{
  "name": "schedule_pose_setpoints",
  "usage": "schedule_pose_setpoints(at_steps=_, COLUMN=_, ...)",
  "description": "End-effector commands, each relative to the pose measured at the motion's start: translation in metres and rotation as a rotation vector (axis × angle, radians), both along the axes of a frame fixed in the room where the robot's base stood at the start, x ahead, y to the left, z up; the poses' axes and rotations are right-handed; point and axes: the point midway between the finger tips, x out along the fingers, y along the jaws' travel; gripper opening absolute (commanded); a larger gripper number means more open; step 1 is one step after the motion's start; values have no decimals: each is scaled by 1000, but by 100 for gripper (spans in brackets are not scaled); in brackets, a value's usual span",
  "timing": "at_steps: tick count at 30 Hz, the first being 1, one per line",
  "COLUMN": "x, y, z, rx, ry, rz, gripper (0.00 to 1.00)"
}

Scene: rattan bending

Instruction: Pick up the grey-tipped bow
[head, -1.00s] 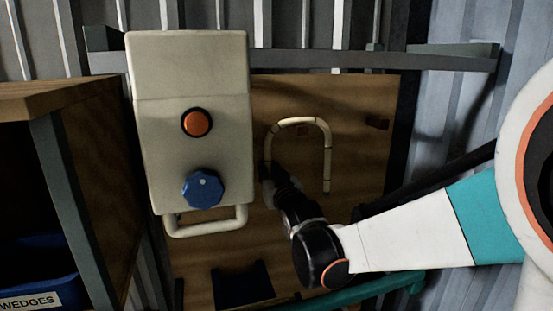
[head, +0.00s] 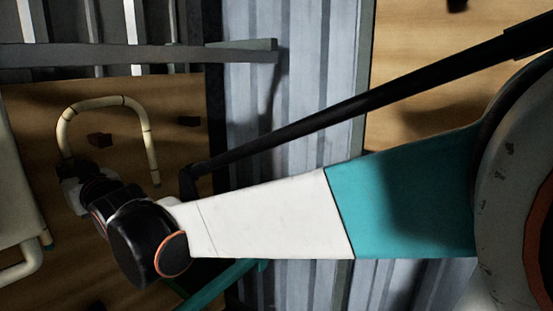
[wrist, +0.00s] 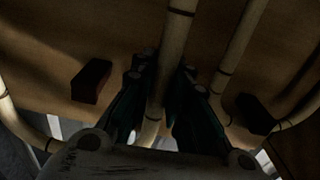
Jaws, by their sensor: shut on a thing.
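The bow (head: 105,103) is a cream cane bent into an upside-down U with thin dark bands, at the left of the head view. My gripper (head: 75,185) is at the lower end of its left leg, partly hidden by my wrist. In the wrist view, the dark teal fingers (wrist: 165,78) of my gripper are shut around a cream cane (wrist: 180,25), which runs up between them. The bow appears to stand off the wooden board behind it. I cannot make out a grey tip; the end in my gripper is hidden.
The wooden board (head: 35,110) bears small dark blocks (head: 188,121). Other canes (wrist: 240,50) show beside my fingers in the wrist view. A grey rail (head: 240,57) crosses above the board.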

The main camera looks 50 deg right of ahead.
Motion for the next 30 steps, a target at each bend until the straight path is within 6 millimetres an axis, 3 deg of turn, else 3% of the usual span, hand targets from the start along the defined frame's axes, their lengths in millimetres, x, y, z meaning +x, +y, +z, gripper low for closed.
schedule_pose_setpoints(at_steps=3, x=-29, y=0, z=-2, rx=0, ry=0, rz=0, gripper=0)
schedule_pose_setpoints(at_steps=15, x=-105, y=0, z=-1, rx=0, ry=0, rz=0, gripper=0)
schedule_pose_setpoints(at_steps=21, x=-131, y=0, z=-1, rx=0, ry=0, rz=0, gripper=0)
schedule_pose_setpoints(at_steps=30, x=-149, y=0, z=0, rx=0, ry=0, rz=0, gripper=0)
